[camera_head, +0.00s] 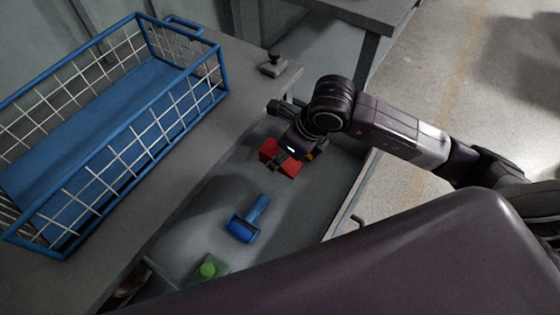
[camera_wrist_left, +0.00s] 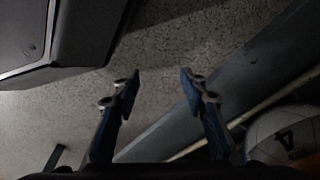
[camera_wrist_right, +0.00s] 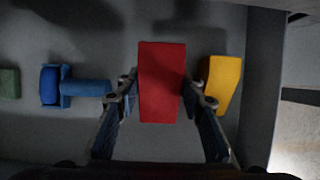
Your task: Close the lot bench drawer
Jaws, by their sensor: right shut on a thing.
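The bench drawer (camera_head: 300,208) is pulled open below the bench top, its front edge toward the right with a small handle (camera_head: 357,220). My right gripper (camera_head: 286,154) is inside or just over the drawer, shut on a red block (camera_head: 292,168). The red block (camera_wrist_right: 162,95) sits between the two fingers in the right wrist view; I cannot tell whether it touches the drawer floor. My left gripper (camera_wrist_left: 158,80) is open and empty, with its fingers apart over the floor. It is out of the head view.
In the drawer lie a blue stamp-like piece (camera_head: 245,222), a green piece (camera_head: 209,268) and a yellow piece (camera_wrist_right: 222,83) beside the red block. A blue wire basket (camera_head: 100,165) and a small dark knobbed object (camera_head: 273,66) stand on the bench. A ball (camera_wrist_left: 282,138) is near my left gripper.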

